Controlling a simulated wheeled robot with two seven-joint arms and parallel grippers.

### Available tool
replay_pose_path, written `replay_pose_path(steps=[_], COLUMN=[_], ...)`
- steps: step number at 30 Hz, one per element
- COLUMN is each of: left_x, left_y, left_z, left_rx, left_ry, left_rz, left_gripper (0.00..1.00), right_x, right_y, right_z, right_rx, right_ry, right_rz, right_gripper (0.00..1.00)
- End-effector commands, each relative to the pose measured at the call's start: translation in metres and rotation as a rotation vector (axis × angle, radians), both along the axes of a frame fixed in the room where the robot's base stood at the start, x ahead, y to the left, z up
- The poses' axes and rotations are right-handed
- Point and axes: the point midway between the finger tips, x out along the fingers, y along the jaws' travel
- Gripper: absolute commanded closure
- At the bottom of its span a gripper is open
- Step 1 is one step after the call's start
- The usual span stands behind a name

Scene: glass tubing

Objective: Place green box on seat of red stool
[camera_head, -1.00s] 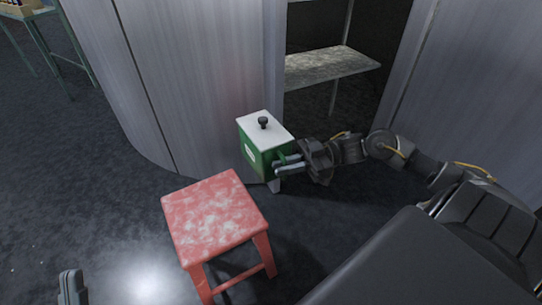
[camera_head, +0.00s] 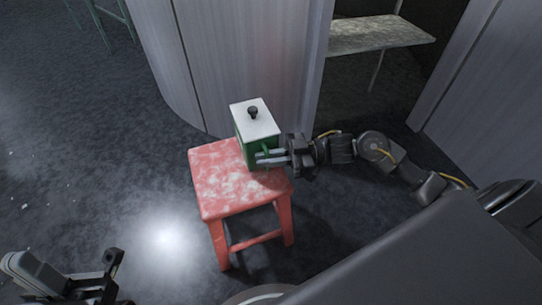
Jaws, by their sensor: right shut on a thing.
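The green box (camera_head: 242,143) has a white lid with a black knob. It is upright over the back right part of the red stool's seat (camera_head: 225,185). I cannot tell whether its base touches the seat or hangs just above it. My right gripper (camera_head: 268,157) comes in from the right and is shut on the box's right side; its fingers hide part of that side. The stool stands upright on the floor. My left gripper (camera_head: 112,275) is low at the left, apart from the stool, partly cut off by the frame; its jaw opening is unclear.
A grey curved cabinet wall (camera_head: 245,60) rises close behind the stool and box. A pale shelf (camera_head: 375,36) sits in an opening at the upper right. The dark floor left of the stool is clear. A green metal frame (camera_head: 100,20) stands far left.

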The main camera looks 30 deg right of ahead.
Motion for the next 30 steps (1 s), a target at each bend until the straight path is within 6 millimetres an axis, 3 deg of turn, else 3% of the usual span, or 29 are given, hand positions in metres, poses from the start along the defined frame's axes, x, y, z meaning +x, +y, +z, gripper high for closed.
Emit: replay_pose_path(steps=[9, 18, 19, 23, 30], left_x=[0.006, 0.007, 0.007, 0.007, 0.007], left_y=[-0.001, -0.001, -0.001, -0.001, -0.001], left_z=[0.001, 0.005, 0.005, 0.005, 0.004], left_rx=[-0.006, -0.004, -0.005, -0.005, -0.005], left_ry=[-0.076, -0.083, -0.083, -0.082, -0.082], left_rz=[0.008, 0.008, 0.008, 0.008, 0.007], left_gripper=[1.00, 1.00, 1.00, 1.00, 1.00], right_x=[0.003, 0.003, 0.002, 0.002, 0.002], right_y=[0.008, 0.008, 0.008, 0.008, 0.008], right_z=[-0.034, -0.036, -0.040, -0.040, -0.039], right_rx=[0.005, 0.003, 0.000, 0.000, 0.000], right_ry=[-0.009, -0.009, 0.001, 0.001, 0.001], right_rz=[-0.001, 0.000, 0.001, 0.001, 0.001], right_gripper=[1.00, 1.00, 0.87, 0.70, 0.68])
